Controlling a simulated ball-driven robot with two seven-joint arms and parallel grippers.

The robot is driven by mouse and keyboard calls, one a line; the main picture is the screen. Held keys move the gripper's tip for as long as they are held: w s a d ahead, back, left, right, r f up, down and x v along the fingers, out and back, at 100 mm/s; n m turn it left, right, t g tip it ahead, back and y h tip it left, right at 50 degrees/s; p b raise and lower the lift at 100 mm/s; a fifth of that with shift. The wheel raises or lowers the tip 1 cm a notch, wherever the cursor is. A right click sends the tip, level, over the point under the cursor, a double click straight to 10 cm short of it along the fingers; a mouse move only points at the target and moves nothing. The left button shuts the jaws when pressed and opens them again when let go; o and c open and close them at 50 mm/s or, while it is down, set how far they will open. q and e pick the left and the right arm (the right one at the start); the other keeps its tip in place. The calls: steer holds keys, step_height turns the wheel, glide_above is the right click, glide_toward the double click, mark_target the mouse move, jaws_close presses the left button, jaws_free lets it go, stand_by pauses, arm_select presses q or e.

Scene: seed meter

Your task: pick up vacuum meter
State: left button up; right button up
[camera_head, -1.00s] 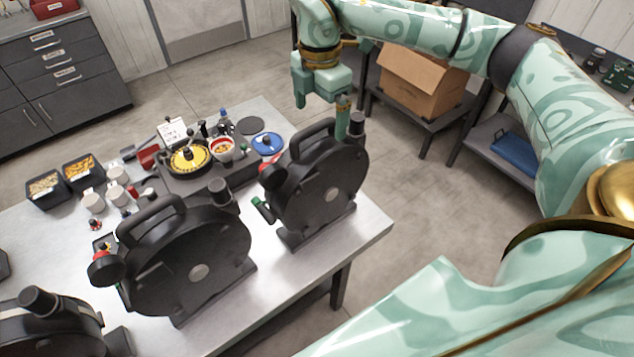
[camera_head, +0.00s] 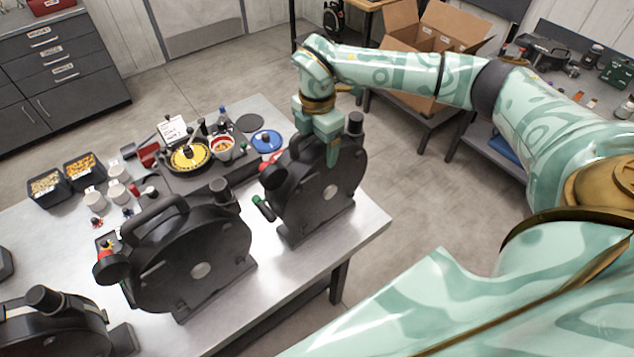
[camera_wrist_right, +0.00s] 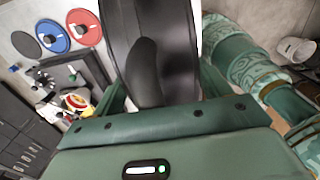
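Three black, round-bodied vacuum meters with top handles stand upright on the metal table. One is at the right end (camera_head: 310,205), one in the middle (camera_head: 170,265), and one at the lower left (camera_head: 65,335), cut off by the frame. My right gripper (camera_head: 322,150) is at the top of the right-end meter, pointing down, and covers most of its handle. In the right wrist view the black handle (camera_wrist_right: 146,70) and the meter's body lie between the two green fingers, which look spread apart. Contact with the handle cannot be made out. My left gripper is out of view.
Behind the meters are a dark tray with a yellow seed disc (camera_head: 190,157), a blue disc (camera_head: 267,141), white cups and two seed bins (camera_head: 80,168). An open cardboard box (camera_head: 425,35) stands on a low bench beyond the table. The table's right corner is clear.

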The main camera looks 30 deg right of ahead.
steer(key=c, duration=1)
steer(key=shift+w+r, duration=0.1)
steer(key=c, duration=0.4)
steer(key=shift+r, duration=0.1)
